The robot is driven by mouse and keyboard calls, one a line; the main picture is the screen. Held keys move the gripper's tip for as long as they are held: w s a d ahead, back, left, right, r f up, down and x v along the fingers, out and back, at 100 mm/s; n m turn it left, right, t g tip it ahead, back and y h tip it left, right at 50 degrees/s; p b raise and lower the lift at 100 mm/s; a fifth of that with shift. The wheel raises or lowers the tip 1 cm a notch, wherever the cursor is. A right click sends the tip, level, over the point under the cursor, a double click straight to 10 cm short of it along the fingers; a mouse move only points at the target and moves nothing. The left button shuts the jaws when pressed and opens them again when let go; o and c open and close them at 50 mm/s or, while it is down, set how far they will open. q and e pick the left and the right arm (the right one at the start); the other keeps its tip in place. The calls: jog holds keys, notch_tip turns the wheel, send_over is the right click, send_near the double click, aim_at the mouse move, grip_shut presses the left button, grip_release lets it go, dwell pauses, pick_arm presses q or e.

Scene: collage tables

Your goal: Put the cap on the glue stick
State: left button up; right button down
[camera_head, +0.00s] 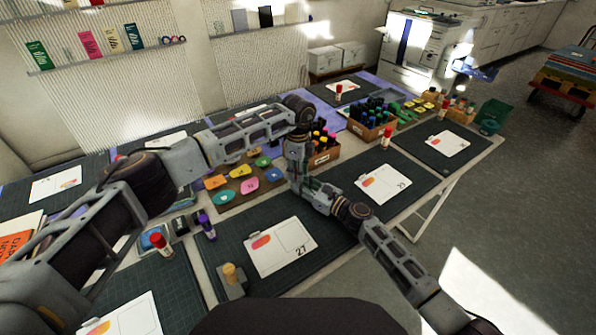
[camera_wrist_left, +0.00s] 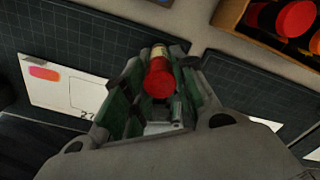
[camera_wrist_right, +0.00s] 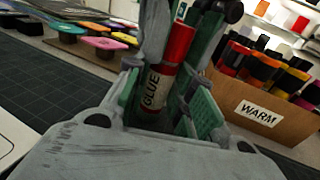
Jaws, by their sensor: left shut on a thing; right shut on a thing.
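A glue stick (camera_wrist_right: 153,88) with a white "GLUE" label is held upright in my right gripper (camera_head: 305,184), best seen in the right wrist view. A red cap (camera_wrist_right: 179,43) is at its upper end, in line with the stick. The left wrist view shows the red cap (camera_wrist_left: 159,79) between the green-padded fingers of my left gripper (camera_head: 297,173), with a pale part beyond it. Both grippers meet above the table's middle; my left one comes down from above. Whether the cap is fully seated is hidden by the fingers.
A "WARM" box (camera_wrist_right: 262,118) of markers stands close to the right gripper. Colored pads lie on a brown tray (camera_head: 228,200). A purple item (camera_head: 207,228) stands nearby.

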pick_arm(q)
jog(key=shift+s+a+f, duration=0.1)
jog(key=shift+a+f, duration=0.15)
jog(key=shift+f, duration=0.5)
pick_arm(e)
jog(key=shift+r, duration=0.5)
pick_arm(q)
jog(key=o, duration=0.4)
jog(key=shift+o, duration=0.3)
jog(key=shift+d, duration=0.1)
pick_arm(e)
jog(key=shift+w+d, duration=0.1)
jog(key=shift+w, duration=0.05)
dwell(0.4)
pick_arm(q)
notch_tip(320, 180, up, 2)
pick_arm(e)
jog(key=shift+w+f, duration=0.1)
pick_arm(q)
jog(key=shift+d+r, duration=0.1)
jog(key=shift+r, duration=1.15)
pick_arm(e)
jog(key=shift+s+f, duration=0.2)
jog(key=shift+f, duration=0.05)
